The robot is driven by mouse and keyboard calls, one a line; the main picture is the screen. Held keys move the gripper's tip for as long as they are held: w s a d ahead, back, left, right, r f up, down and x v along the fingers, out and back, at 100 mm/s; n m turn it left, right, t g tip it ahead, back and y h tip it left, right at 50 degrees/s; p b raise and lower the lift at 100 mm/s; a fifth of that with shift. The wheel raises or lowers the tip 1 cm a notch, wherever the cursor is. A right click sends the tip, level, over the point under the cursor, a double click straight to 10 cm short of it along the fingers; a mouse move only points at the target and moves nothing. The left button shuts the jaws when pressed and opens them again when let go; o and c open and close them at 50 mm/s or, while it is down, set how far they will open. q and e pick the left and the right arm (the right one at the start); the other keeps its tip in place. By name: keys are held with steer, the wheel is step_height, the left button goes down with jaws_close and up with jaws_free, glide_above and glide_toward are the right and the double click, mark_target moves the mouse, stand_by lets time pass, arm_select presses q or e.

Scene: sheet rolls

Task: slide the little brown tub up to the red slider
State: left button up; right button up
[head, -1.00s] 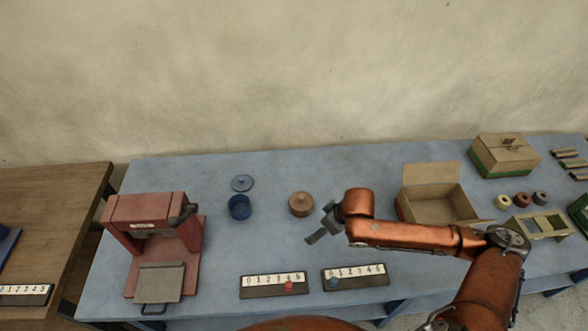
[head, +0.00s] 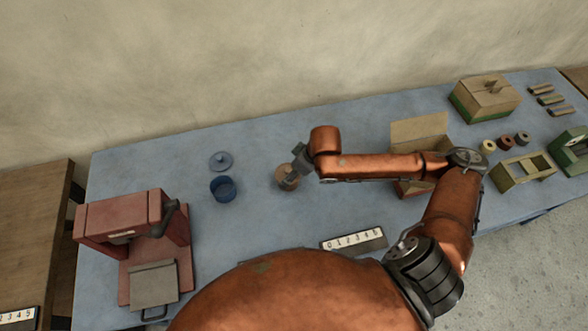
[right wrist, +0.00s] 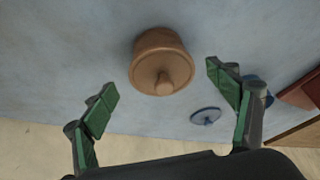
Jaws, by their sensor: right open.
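The little brown tub (head: 286,184) stands upright on the blue table, with a brown knobbed lid on it. My right gripper (head: 296,172) is at the tub in the head view and covers part of it. In the right wrist view, my right gripper (right wrist: 161,80) is open and empty, and the tub (right wrist: 161,48) lies ahead, between the lines of its two fingers. I see no contact. The red slider and most of its number strip are hidden behind my orange arm in the head view. My left gripper is not in view.
A blue tub (head: 223,189) and its blue lid (head: 220,161) lie left of the brown tub. A red press (head: 130,230) stands at the left. Another number strip (head: 352,240) lies near the front. An open box (head: 420,135) stands to the right.

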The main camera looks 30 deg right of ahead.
steer(key=b+x, duration=0.1)
steer(key=x, duration=0.6)
steer(key=shift+s+b, duration=0.15)
steer(key=shift+b, duration=0.15)
steer(key=shift+c, duration=0.5)
steer(key=c, duration=1)
